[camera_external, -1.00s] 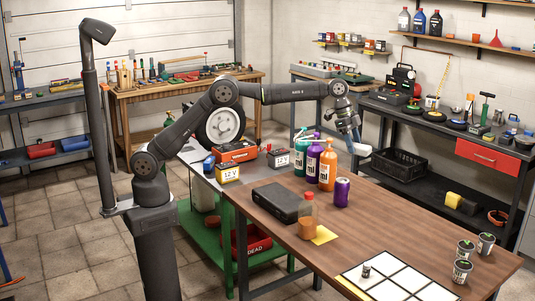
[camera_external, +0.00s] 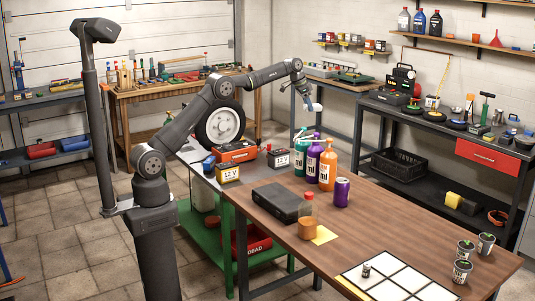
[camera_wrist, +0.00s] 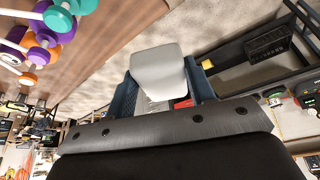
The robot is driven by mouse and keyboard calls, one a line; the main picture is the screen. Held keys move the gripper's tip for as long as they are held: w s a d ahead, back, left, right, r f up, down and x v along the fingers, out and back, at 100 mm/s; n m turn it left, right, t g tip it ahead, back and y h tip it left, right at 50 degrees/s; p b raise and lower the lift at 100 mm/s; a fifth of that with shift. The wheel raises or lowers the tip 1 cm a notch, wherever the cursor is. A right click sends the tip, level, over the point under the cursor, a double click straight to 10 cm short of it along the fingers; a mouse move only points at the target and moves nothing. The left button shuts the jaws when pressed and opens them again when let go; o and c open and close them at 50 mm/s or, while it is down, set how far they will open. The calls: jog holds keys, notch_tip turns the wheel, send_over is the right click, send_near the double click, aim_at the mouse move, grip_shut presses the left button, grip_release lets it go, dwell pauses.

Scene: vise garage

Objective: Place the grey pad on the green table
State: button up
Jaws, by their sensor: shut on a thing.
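My gripper (camera_external: 308,97) is shut on a pale grey pad (camera_external: 317,107) and holds it in the air, beyond the bottles on the brown workbench. In the wrist view the pad (camera_wrist: 159,71) is a rounded, light grey block between the two dark fingers, partly hidden by the gripper body. The green table (camera_external: 190,222) stands at the left end of the workbench, well to the left of my gripper and lower.
Batteries (camera_external: 238,151) and a wheel (camera_external: 220,126) stand near the green table. Purple (camera_external: 313,163) and orange (camera_external: 328,168) bottles stand on the workbench (camera_external: 390,215), with a black case (camera_external: 282,202) and a purple can (camera_external: 342,191). A black crate (camera_external: 398,166) sits at the right.

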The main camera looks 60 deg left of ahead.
jog(key=s+a+n+y, duration=0.1)
jog(key=s+a+n, duration=0.15)
jog(key=a, duration=1.15)
jog(key=s+a+n+y, duration=0.15)
jog(key=s+a, duration=0.25)
jog(key=a, duration=0.9)
jog(key=s+a+n, duration=0.3)
jog(key=s+a, duration=0.1)
jog(key=a, duration=1)
jog(key=s+a+n, duration=0.1)
jog(key=s+a, duration=0.3)
jog(key=a, duration=0.2)
jog(key=s+a+n+y, duration=0.1)
jog(key=s+a, duration=0.4)
jog(key=a, duration=0.1)
jog(key=s+a+n, duration=0.1)
jog(key=s+a, duration=0.3)
jog(key=a, duration=0.2)
jog(key=shift+s+f+y, duration=0.1)
jog(key=shift+s+y, duration=0.05)
jog(key=shift+y, duration=0.1)
jog(key=s+a+n, duration=0.3)
jog(key=s+a, duration=0.7)
jog(key=s, duration=0.2)
send_near(186, 151)
jog(key=shift+g+y, duration=0.3)
jog(key=shift+y, duration=0.1)
jog(key=x, duration=0.3)
jog(key=w+x, duration=0.1)
jog(key=x, duration=0.2)
